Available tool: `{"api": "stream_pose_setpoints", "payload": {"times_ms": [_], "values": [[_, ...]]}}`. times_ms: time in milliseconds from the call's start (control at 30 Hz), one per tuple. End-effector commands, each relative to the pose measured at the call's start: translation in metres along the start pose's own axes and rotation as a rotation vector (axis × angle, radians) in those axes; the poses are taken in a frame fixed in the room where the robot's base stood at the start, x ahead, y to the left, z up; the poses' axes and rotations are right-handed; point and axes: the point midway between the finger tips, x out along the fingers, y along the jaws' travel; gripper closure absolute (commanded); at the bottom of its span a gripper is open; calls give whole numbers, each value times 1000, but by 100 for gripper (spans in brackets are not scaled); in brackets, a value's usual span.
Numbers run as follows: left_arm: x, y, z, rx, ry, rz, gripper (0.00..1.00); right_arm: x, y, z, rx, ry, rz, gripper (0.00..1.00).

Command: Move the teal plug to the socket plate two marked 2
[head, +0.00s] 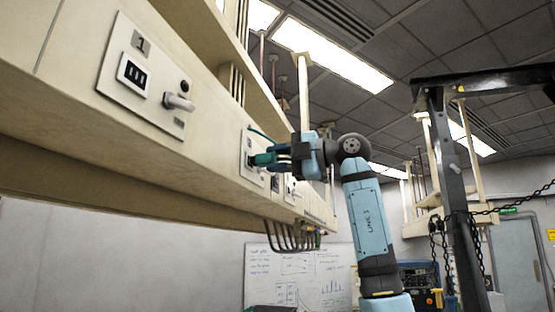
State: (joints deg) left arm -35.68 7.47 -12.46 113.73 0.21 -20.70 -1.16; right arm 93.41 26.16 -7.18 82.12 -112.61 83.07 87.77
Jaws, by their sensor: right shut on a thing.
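The teal plug (265,158) is at the face of a second socket plate (247,167), along the cream panel from the plate marked 1. I cannot tell whether the plug is seated in a socket or only in front of it. My right gripper (281,154) is shut on the plug from the right side. A short teal cable (261,134) curves above the plug. The gripper and plug cover part of this plate, and its number is too small to read. My left gripper is not in view.
The socket plate marked 1 (112,75) is at upper left, with a dark-slotted socket and a protruding grey handle (179,102). More plates (290,187) continue beyond my gripper. Bent pipes (290,238) hang below the panel. A dark gantry post with chains (452,180) stands at right.

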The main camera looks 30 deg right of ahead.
Motion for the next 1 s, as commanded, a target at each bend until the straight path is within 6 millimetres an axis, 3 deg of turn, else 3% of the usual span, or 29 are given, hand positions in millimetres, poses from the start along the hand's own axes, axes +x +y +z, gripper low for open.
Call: {"api": "stream_pose_setpoints", "payload": {"times_ms": [1000], "values": [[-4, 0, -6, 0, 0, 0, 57, 18, 0, 0, 0, 0, 0, 95]]}}
